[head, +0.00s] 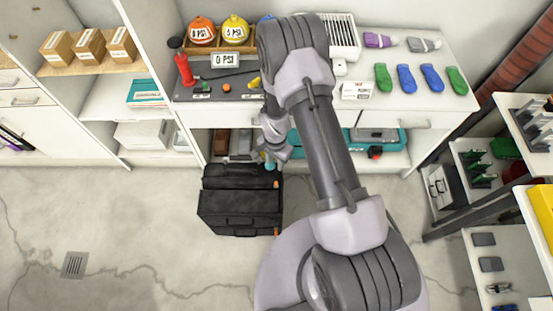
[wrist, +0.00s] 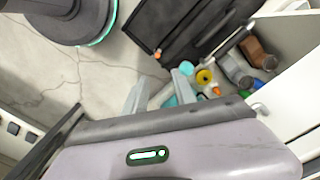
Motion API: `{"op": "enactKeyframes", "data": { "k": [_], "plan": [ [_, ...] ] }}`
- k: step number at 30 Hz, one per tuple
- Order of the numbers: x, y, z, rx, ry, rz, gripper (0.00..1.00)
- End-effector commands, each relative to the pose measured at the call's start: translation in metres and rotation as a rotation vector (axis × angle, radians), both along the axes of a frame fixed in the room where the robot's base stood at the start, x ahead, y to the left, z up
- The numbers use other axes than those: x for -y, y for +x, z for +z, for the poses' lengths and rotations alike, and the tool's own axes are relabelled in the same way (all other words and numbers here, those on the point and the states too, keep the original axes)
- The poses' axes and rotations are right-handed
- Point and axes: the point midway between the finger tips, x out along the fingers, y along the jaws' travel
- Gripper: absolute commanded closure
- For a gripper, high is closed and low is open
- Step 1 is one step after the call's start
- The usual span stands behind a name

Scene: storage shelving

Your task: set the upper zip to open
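A black case (head: 240,205) lies on the floor in front of the workbench; part of it shows at the top of the wrist view (wrist: 175,25). Two small orange zip pulls are on its right side in the head view: the upper one (head: 275,183) near the back part and the lower one (head: 276,232) at the front corner. One orange pull (wrist: 157,53) shows in the wrist view; I cannot tell which. My gripper (head: 270,160) is above the case's back right edge. In the wrist view its fingers (wrist: 158,80) stand apart, with nothing seen between them.
The workbench (head: 440,95) behind holds helmets, gauges and coloured tools. Its lower shelf holds a teal case (head: 390,140) and small items close to my gripper. White shelving (head: 150,135) stands left and racks (head: 490,260) right. The floor (head: 130,220) left of the case is clear.

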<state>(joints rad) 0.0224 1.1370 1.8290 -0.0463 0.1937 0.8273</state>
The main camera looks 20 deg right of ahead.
Motion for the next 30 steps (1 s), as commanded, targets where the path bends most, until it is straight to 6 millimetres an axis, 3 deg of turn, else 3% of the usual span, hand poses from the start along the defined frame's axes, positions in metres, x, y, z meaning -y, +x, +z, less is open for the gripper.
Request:
{"op": "enactKeyframes", "data": {
  "k": [5, 12, 18, 24, 30],
  "plan": [
    [0.0, -0.004, -0.034, -0.009, 0.0, -0.004, 0.67],
    [0.0, -0.005, -0.108, -0.009, 0.0, -0.003, 0.67],
    [0.0, -0.005, -0.155, -0.008, 0.001, -0.003, 0.67],
    [0.0, -0.005, -0.178, -0.008, 0.0, -0.003, 0.67],
    [0.0, -0.004, -0.182, -0.007, 0.001, -0.003, 0.67]
  ]
}}
